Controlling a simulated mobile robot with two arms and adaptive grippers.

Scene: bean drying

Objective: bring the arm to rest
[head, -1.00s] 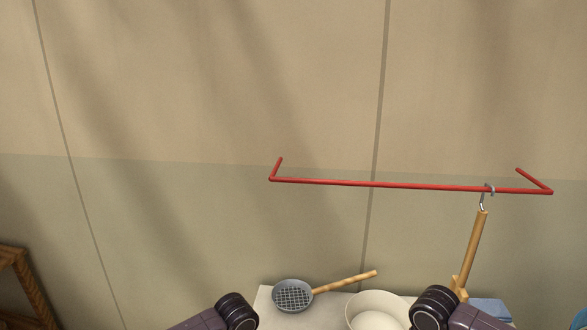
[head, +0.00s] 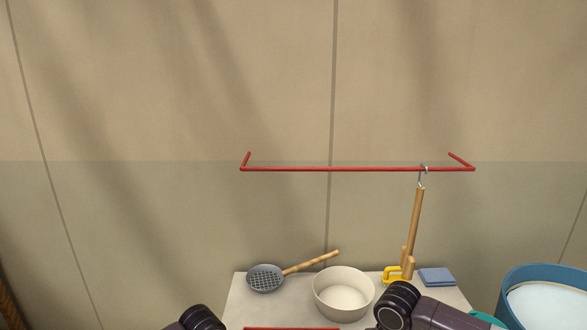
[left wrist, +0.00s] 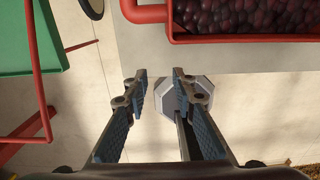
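My left gripper (left wrist: 159,77) shows in the left wrist view with its two fingers apart and nothing held between them. It is above pale ground, beside a grey octagonal block (left wrist: 201,95) that is partly behind the right-hand finger. In the head view my two arms show only as dark links at the bottom edge, and neither gripper is visible there. My right gripper is in no view.
A red tray (left wrist: 245,39) holds dark beans; a green panel (left wrist: 28,35) is left. On the table (head: 238,308) are a mesh skimmer (head: 265,278), cream bowl (head: 343,300) and blue cloth (head: 437,277). A wooden-handled tool (head: 414,230) hangs from a red rail (head: 350,169). A blue tub (head: 510,290) stands right.

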